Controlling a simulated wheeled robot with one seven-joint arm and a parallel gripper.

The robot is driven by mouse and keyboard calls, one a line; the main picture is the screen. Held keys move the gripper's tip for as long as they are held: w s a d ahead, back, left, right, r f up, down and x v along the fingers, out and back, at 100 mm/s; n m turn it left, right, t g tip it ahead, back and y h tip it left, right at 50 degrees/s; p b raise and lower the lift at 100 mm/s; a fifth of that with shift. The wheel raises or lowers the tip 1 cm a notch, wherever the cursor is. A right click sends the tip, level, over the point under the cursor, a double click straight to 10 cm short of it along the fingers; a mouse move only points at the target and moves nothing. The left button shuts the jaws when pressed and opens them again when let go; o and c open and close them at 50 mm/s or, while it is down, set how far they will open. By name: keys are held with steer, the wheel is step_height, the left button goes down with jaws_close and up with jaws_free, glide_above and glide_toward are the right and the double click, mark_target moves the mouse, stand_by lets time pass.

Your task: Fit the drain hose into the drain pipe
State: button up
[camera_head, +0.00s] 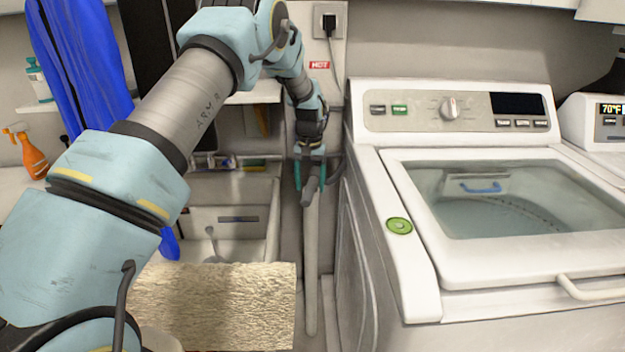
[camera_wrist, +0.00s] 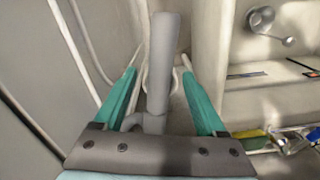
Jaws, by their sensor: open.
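My gripper (camera_head: 311,172) points down in the narrow gap between the sink and the washer. Its teal fingers are open, with a grey tube between them in the wrist view (camera_wrist: 163,100). The dark grey drain hose end (camera_head: 310,190) shows just below the fingers in the head view. The lighter grey drain pipe (camera_head: 312,260) stands upright below it, running down toward the floor. In the wrist view the grey hose (camera_wrist: 164,50) extends away between the fingertips. My gripper hides part of the hose, and I cannot tell whether its end is inside the pipe.
The washer (camera_head: 365,225) stands close on the right, with a green round thing (camera_head: 399,226) on its top edge. The sink (camera_head: 235,222) is close on the left. A beige towel (camera_head: 215,305) hangs in front. A power plug (camera_head: 328,25) is on the back wall.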

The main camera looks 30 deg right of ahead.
steer(key=shift+f, duration=0.5)
jaws_close()
stand_by(0.3)
